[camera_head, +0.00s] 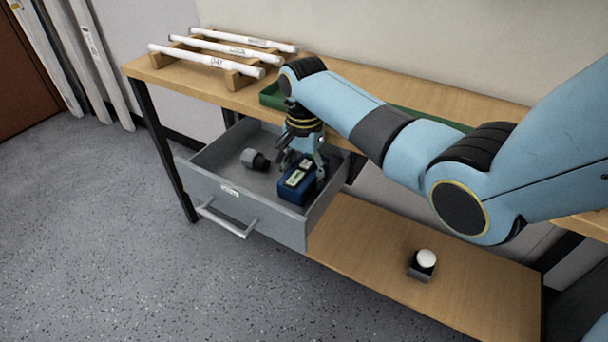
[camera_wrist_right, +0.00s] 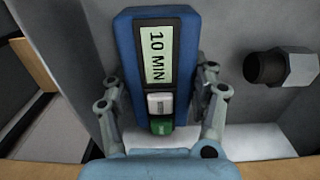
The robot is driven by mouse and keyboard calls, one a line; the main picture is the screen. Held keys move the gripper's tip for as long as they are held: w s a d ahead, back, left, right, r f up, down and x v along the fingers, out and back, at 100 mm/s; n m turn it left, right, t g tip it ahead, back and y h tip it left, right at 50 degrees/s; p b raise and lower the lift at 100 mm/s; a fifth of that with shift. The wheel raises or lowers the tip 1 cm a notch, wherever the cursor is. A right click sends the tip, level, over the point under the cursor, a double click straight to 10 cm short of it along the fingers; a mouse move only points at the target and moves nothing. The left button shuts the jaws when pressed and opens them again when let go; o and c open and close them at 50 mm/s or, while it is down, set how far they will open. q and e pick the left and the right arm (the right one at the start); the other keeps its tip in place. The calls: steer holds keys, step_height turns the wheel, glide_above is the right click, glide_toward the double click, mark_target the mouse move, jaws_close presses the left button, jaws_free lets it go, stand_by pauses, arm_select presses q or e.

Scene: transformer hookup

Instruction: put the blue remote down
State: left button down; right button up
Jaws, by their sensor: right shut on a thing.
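The blue remote (camera_head: 294,196) is a blue box inside the open grey drawer (camera_head: 222,203), at its right side. In the right wrist view the blue remote (camera_wrist_right: 125,62) shows a display reading "10 MIN", with a white and a green button below it. My right gripper (camera_head: 306,163) reaches down into the drawer and is shut on the blue remote. Its fingers (camera_wrist_right: 163,108) lie on both sides of the remote. I cannot tell whether the remote touches the drawer bottom. My left gripper is not in view.
A dark grey fitting with a hex end (camera_head: 254,159) lies in the drawer, left of the remote. White labelled tubes (camera_head: 222,48) rest on a wooden rack on the bench. A small box with a white knob (camera_head: 424,262) stands on the lower shelf. The drawer's front left is clear.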

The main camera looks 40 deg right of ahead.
mark_target(304, 165)
steer(key=o, duration=1.3)
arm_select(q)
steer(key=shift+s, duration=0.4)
arm_select(e)
steer(key=shift+r, duration=0.15)
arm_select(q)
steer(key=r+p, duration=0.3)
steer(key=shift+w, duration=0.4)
arm_select(e)
step_height(304, 165, up, 12)
steer(key=shift+f, duration=0.1)
